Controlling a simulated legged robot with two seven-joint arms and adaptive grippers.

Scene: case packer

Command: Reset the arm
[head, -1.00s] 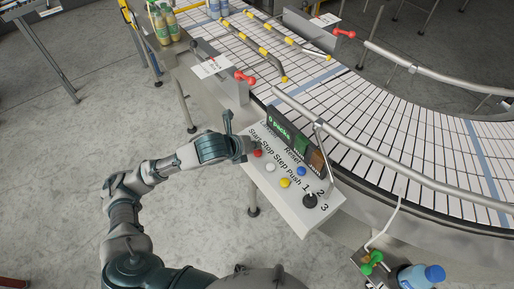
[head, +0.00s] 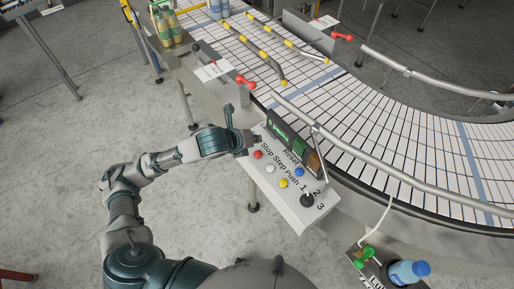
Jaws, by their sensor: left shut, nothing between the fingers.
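My left arm reaches in from the lower left. My left gripper (head: 246,140) is shut and empty at the left edge of the control panel (head: 292,206), beside the red button and covering part of the panel's lettering. The panel carries a red button (head: 258,155), a white button (head: 270,169), a yellow button (head: 283,184), a blue button (head: 299,172) and a black selector knob (head: 307,200) by the numbers 1, 2, 3. A small display (head: 281,131) stands at its back edge. My right gripper is not in view.
A curved conveyor (head: 400,130) with a metal guard rail (head: 350,160) runs behind the panel. Red clamp handles (head: 245,82) stick out near its side. Bottles (head: 165,25) stand at the upper left. A blue bottle (head: 405,273) stands at the lower right.

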